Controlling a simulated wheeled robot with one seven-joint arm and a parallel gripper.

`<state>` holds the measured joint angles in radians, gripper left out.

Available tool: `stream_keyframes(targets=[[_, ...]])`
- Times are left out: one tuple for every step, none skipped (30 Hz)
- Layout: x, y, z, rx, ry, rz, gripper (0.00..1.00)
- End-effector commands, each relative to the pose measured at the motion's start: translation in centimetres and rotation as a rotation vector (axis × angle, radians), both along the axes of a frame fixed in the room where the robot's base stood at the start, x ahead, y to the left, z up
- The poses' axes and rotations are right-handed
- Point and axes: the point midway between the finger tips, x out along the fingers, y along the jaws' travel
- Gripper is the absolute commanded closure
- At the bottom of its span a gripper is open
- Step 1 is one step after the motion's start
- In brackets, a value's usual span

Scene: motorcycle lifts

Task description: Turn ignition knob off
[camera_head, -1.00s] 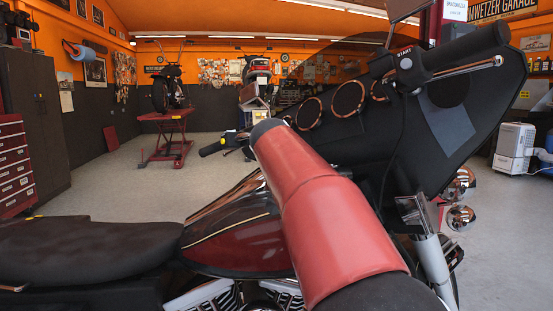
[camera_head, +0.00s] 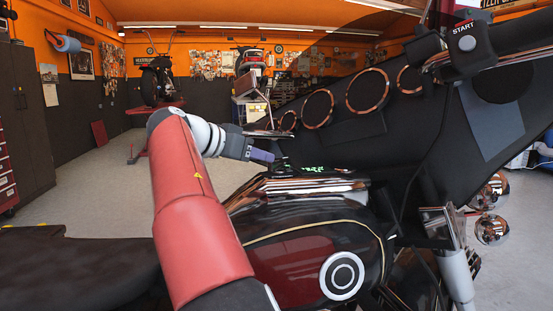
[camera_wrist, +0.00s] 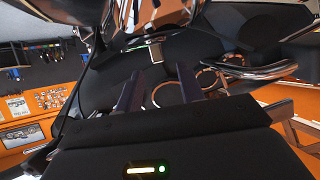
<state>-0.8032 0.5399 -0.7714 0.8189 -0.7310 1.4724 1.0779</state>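My gripper (camera_head: 262,155) is over the black and dark red motorcycle's tank (camera_head: 290,225), near the chrome console and dash. In the wrist view my gripper (camera_wrist: 157,85) has its two dark purple fingers apart, with nothing seen between them but the dash and its copper-ringed gauges. I cannot make out the ignition knob for certain. A small dark part (camera_head: 282,161) stands just right of the fingertips, near green lettering on the console, and may be it. Whether the fingers touch it cannot be told.
The black fairing with copper-ringed gauges (camera_head: 368,92) rises right of my gripper. The handlebar control with a START label (camera_head: 466,45) is at the upper right. The seat (camera_head: 75,270) is at lower left. A red lift (camera_head: 138,140) stands behind on open floor.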

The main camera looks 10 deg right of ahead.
Motion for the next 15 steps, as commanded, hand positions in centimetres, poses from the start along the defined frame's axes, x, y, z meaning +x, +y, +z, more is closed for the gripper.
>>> stream_keyframes(targets=[[0.1, -0.2, -0.1, -0.002, -0.002, -0.001, 0.62], [0.2, -0.4, -0.2, -0.002, -0.001, -0.002, 0.62], [0.4, -0.8, -0.3, -0.001, 0.000, -0.003, 0.62], [0.5, -1.1, -0.5, -0.002, 0.001, -0.004, 0.62], [0.7, -1.5, -0.7, -0.002, 0.001, -0.004, 0.62], [1.0, -2.1, -0.9, -0.001, 0.001, -0.005, 0.62], [1.2, -2.5, -1.1, -0.001, 0.001, -0.005, 0.62], [1.5, -2.9, -1.3, -0.001, 0.002, -0.003, 0.62], [1.7, -3.4, -1.6, -0.002, 0.002, -0.004, 0.62], [2.0, -3.8, -1.7, -0.001, 0.001, -0.004, 0.62], [2.2, -4.2, -1.9, -0.001, 0.001, -0.004, 0.62], [2.4, -4.7, -2.2, -0.001, 0.002, -0.003, 0.62], [2.6, -4.9, -2.3, -0.001, 0.001, -0.001, 0.62], [2.7, -5.2, -2.4, -0.001, 0.001, -0.002, 0.62], [2.9, -5.6, -2.6, -0.001, 0.001, -0.003, 0.62]])
